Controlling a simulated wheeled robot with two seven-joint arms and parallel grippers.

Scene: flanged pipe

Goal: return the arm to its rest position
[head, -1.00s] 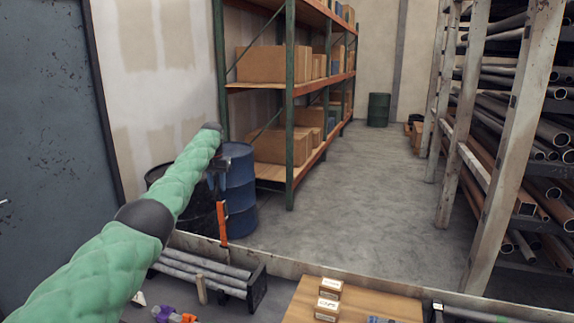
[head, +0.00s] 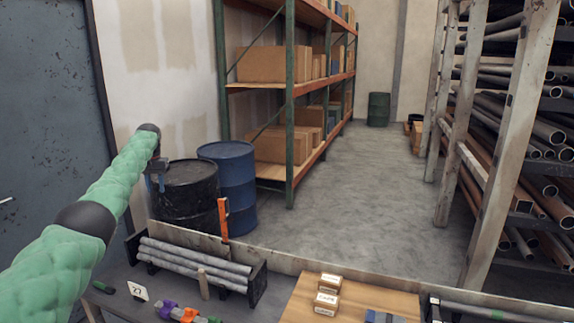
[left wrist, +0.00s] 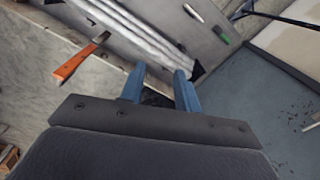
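My left arm comes in from the left, in a green padded sleeve with dark joints, raised and reaching forward over the bench. Its gripper (head: 156,182) hangs small below the wrist, in front of the black drum. In the left wrist view the two blue fingers of the left gripper (left wrist: 159,78) stand apart with nothing between them. My right arm and gripper are not in view.
Below are a rack of grey pipes (head: 195,262), a number card (head: 138,291), small boxes (head: 327,303) on a wooden board (head: 365,303), and an upright orange-handled tool (head: 223,217). Behind stand a black drum (head: 187,197) and a blue drum (head: 232,180).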

